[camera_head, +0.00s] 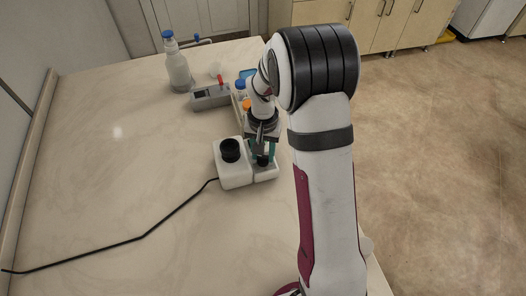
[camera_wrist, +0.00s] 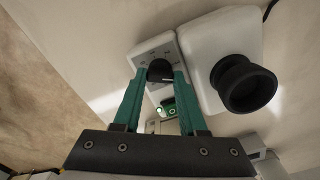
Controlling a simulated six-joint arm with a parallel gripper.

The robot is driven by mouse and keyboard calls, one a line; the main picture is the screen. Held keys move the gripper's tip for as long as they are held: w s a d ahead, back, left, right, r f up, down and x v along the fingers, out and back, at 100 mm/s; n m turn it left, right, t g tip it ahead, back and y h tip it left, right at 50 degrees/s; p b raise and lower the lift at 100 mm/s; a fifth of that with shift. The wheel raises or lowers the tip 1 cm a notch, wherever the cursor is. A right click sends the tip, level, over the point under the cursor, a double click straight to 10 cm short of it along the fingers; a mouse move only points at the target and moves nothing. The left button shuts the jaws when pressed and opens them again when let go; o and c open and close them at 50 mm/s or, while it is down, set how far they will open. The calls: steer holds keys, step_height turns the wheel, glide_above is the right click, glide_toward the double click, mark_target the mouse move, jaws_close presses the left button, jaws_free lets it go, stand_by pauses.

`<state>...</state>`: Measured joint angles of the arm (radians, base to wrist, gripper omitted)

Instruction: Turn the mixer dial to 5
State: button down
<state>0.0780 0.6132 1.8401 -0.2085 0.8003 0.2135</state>
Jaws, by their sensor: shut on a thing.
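The mixer (camera_head: 237,178) is a white box with a black round cup on top and a black cable, standing on the table in the head view. In the wrist view its white body (camera_wrist: 204,45) and black cup (camera_wrist: 243,84) are at the right. Its black dial (camera_wrist: 159,70) sits on the lower panel beside the cup, with a light pointer mark towards the right of the picture. My gripper (camera_wrist: 165,80) has green fingers shut on the dial, one on each side. In the head view the gripper (camera_head: 263,153) points down at the dial (camera_head: 263,161). The dial's numbers are too small to read.
A bottle with a blue cap (camera_head: 177,70) and a grey device with a red part (camera_head: 210,97) stand at the back. Blue- and orange-capped containers (camera_head: 241,93) are behind my arm. The black cable (camera_head: 150,233) runs left across otherwise clear table.

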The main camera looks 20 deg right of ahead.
mark_target(263, 156)
steer(key=m, duration=1.1)
steer(key=shift+m, duration=0.4)
stand_by(0.4)
steer(key=shift+c, duration=2.3)
jaws_free()
steer(key=shift+r, duration=0.1)
step_height(263, 156, up, 16)
steer(key=shift+f, duration=0.2)
